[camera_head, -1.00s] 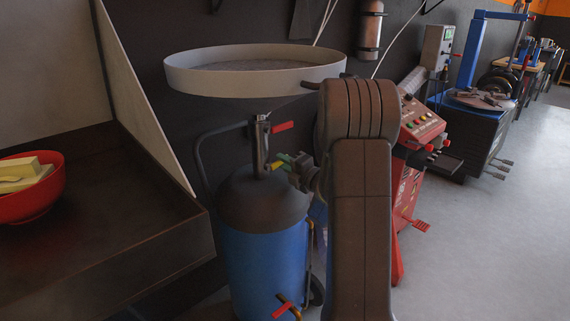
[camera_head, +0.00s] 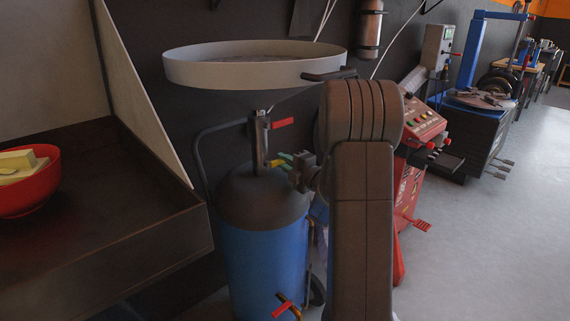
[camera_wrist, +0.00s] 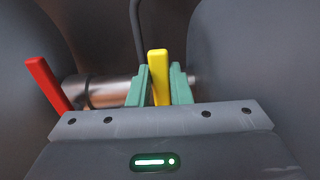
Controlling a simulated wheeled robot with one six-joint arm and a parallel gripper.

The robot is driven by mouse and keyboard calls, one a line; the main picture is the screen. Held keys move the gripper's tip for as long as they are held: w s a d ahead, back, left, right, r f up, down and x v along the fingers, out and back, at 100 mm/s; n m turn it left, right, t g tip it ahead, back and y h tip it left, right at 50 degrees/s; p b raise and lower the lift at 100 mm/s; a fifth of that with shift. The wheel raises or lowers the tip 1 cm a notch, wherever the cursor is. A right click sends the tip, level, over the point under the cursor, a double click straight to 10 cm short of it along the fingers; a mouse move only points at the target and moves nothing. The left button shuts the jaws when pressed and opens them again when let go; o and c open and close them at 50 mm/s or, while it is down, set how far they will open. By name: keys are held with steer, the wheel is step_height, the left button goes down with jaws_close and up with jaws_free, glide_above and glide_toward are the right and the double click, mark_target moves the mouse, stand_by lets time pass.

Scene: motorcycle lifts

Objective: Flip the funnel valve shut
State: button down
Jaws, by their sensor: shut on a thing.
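The wide pale funnel (camera_head: 240,74) sits atop a vertical metal pipe (camera_head: 260,145) on a blue drum (camera_head: 262,255) with a dark domed top. A red lever (camera_head: 283,123) sticks out to the right high on the pipe; it also shows at left in the wrist view (camera_wrist: 47,83). Lower on the pipe is a yellow lever (camera_wrist: 158,75), partly hidden in the head view (camera_head: 277,163). My gripper (camera_head: 285,158) reaches in from the right, its teal fingers (camera_wrist: 159,88) closed on either side of the yellow lever. Which lever is the funnel's valve is not marked.
Another red lever (camera_head: 283,309) sits low on the drum. A dark bench (camera_head: 95,215) with a red bowl (camera_head: 30,190) stands at left. A red machine (camera_head: 410,185) stands behind my arm at right. Open grey floor (camera_head: 500,250) lies at right.

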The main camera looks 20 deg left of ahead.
steer(key=c, duration=1.3)
jaws_free()
steer(key=p+v, duration=0.1)
steer(key=v, duration=1.3)
steer(key=shift+a+f, duration=0.1)
steer(key=shift+a, duration=0.1)
steer(key=b+x, duration=0.1)
steer(key=x, duration=1.2)
steer(key=shift+w+a, duration=0.2)
